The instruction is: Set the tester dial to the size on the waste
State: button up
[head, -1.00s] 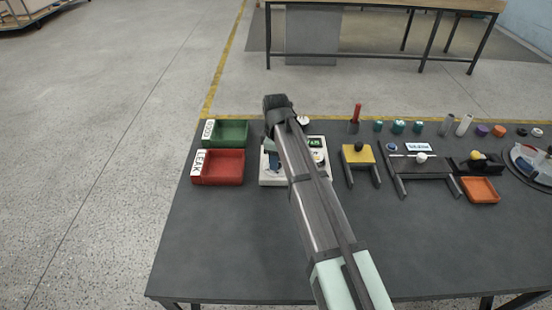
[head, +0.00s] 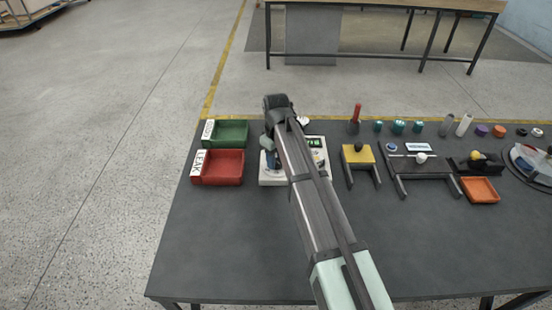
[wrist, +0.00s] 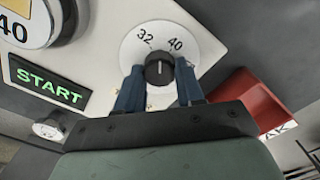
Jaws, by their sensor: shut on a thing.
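The tester (head: 271,181) is a pale box on the table, partly hidden behind my arm in the head view. In the wrist view its dial (wrist: 159,73) is a black knob with a white pointer line on a white disc. The marks 32 and 40 show above the knob, and the pointer aims up between them. My gripper (wrist: 160,82) is shut on the dial, one blue finger on each side. The waste (wrist: 30,28) is cut off at the upper left of the wrist view and its label shows 40. A screen (wrist: 48,85) reads START in green.
A green tray (head: 231,132) and a red LEAK tray (head: 224,168) stand left of the tester. A yellow-topped stand (head: 357,155), other fixtures and an orange tray (head: 481,190) stand to the right. The table's front area is clear.

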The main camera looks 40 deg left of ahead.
aim_at(277, 160)
jog(key=m, duration=0.6)
jog(key=shift+w, duration=0.1)
jog(key=shift+m, duration=0.3)
dwell(0.3)
jog(key=o, duration=1)
jog(key=shift+o, duration=0.2)
notch_tip(277, 160, up, 14)
jog(key=shift+f, duration=0.1)
dwell(0.4)
